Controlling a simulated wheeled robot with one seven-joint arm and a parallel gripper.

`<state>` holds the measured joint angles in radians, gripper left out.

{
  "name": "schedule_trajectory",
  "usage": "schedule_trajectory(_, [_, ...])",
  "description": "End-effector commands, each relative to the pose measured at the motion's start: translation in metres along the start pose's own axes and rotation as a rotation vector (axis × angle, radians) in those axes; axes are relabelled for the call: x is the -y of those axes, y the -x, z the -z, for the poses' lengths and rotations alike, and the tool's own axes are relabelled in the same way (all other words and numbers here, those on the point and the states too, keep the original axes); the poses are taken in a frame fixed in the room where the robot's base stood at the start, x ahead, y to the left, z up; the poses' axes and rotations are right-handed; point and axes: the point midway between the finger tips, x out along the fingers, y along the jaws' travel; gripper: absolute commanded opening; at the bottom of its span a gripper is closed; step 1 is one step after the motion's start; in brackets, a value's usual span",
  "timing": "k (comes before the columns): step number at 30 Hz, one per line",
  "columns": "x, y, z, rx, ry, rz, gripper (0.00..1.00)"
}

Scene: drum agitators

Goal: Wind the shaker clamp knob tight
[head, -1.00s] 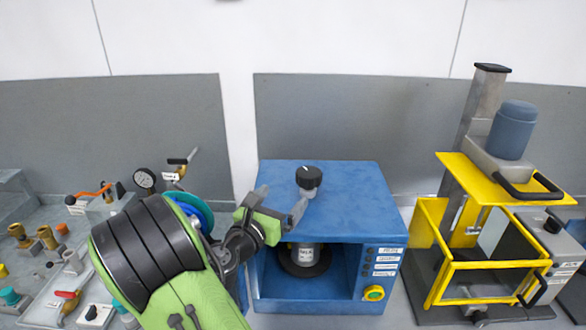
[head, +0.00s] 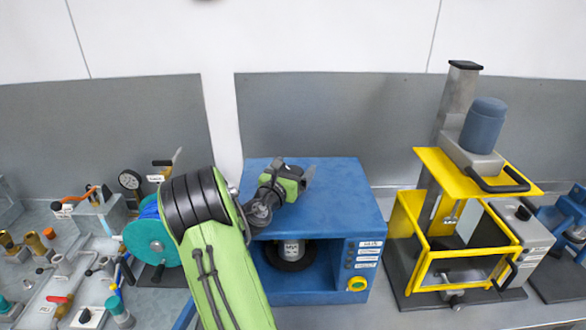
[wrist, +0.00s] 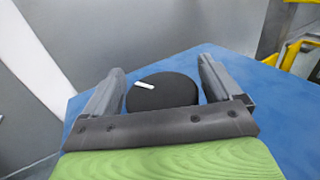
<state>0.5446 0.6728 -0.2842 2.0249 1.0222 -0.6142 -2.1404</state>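In the head view my gripper hides the knob. My gripper (head: 305,178) is over the shaker's top. In the wrist view my gripper (wrist: 161,72) is open, with one finger on each side of the knob. A gap shows on both sides of the knob. I cannot tell how far the fingers reach down around it.
A yellow-framed machine (head: 466,178) with a grey-blue motor stands to the right. A teal reel (head: 146,243), a pressure gauge (head: 130,180) and several valves and fittings crowd the left bench. A grey panel (head: 330,120) stands behind. A lit button (head: 357,284) is on the shaker's front.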

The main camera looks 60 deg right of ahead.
Motion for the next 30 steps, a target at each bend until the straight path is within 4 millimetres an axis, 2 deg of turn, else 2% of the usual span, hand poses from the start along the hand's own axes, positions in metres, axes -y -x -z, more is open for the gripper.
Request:
schedule_trajectory(1, [0.0001,0.0001,0.0001,0.000,0.000,0.000,0.83])
schedule_trajectory(9, [0.0002,0.0003,0.0002,0.000,0.000,0.001,0.44])
schedule_trajectory(20, [-0.0001,0.0005,-0.0007,0.000,0.002,0.068,0.44])
schedule_trajectory(30, [0.0018,0.0013,-0.0015,0.000,0.001,0.325,0.44])
